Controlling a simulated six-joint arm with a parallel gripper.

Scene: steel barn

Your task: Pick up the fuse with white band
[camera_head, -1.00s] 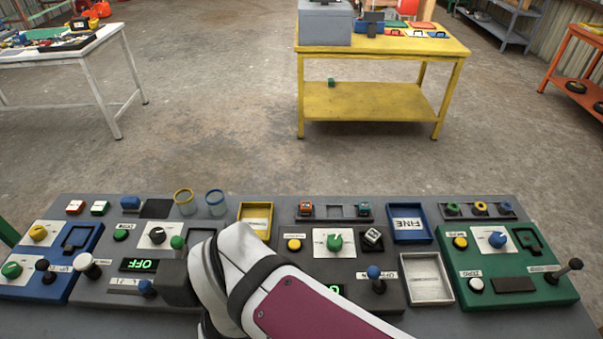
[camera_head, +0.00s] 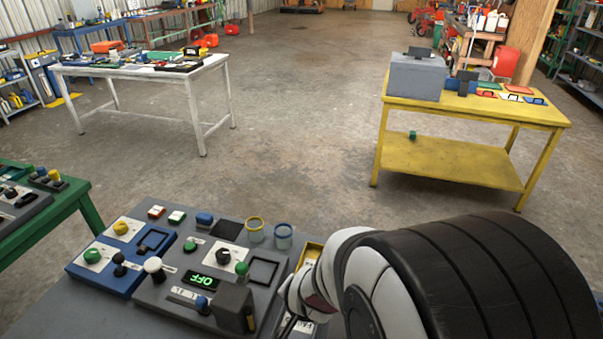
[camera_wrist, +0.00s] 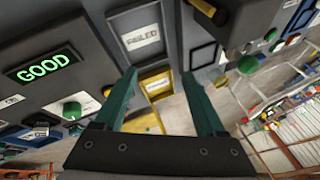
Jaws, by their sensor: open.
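I cannot make out a fuse with a white band in either current view. My gripper (camera_wrist: 161,76) shows in the wrist view with its two teal fingers spread wide and nothing between them. It hangs over the grey console, with a yellow tray (camera_wrist: 154,74) seen past and between its fingertips. In the head view my arm covers the right part of the console, and my gripper cannot be made out there.
The grey console (camera_head: 172,262) carries knobs, levers and an OFF display (camera_head: 201,281). A dark block (camera_head: 233,306) rises from its front. The wrist view shows a GOOD display (camera_wrist: 43,67). A yellow table (camera_head: 450,165) and a white table (camera_head: 140,69) stand beyond open floor.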

